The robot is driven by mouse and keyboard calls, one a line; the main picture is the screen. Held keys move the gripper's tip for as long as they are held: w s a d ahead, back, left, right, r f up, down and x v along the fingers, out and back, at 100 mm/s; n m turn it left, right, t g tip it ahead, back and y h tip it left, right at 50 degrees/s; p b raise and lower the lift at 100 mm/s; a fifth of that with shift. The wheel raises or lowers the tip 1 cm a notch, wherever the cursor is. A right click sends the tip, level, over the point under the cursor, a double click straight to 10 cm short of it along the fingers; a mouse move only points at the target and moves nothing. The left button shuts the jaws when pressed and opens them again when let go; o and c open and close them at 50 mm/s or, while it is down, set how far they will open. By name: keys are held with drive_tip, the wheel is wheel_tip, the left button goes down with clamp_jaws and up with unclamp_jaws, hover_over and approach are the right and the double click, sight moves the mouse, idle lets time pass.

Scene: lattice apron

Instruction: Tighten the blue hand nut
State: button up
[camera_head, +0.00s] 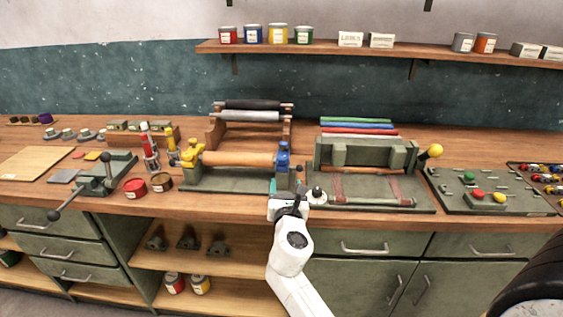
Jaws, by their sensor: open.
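The blue hand nut (283,150) stands on the right end of a green press frame (225,181) with an orange-brown roller (238,159). A yellow hand nut (191,153) stands on the left end of the same frame. My gripper (297,192) is at the front edge of the bench, below and slightly right of the blue nut. It is open and apart from the nut. The fingertips are small in this view, and my wrist partly hides the bench edge there.
A second green press with a yellow-knobbed lever (434,151) stands to the right. Racked rollers (250,114) stand behind. A knobbed panel (486,191) lies at far right.

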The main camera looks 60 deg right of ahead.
sight(280, 161)
drive_tip(key=shift+n, duration=0.7)
drive_tip(key=x, duration=0.7)
drive_tip(key=r+x, duration=0.1)
drive_tip(key=x, duration=0.3)
drive_tip(key=shift+w+d, duration=0.15)
drive_tip(key=shift+w, duration=0.1)
drive_tip(key=shift+c, duration=0.3)
drive_tip(key=c, duration=1)
drive_tip(key=shift+w+f+m+g+h+b, duration=0.15)
drive_tip(key=shift+m+g+h+b, duration=0.15)
drive_tip(key=shift+m+g+b, duration=0.15)
drive_tip(key=shift+w+f+m+g+h+b, duration=0.1)
drive_tip(key=shift+m+g+h+b, duration=0.25)
drive_tip(key=shift+g, duration=0.1)
drive_tip(key=shift+w+r+m+g+h+b, duration=0.1)
drive_tip(key=shift+m+g+h+b, duration=0.25)
drive_tip(key=shift+m+g, duration=0.7)
drive_tip(key=shift+w+r+m+g+h+b, duration=0.1)
drive_tip(key=shift+m+g+h+b, duration=0.35)
drive_tip(key=shift+g, duration=1)
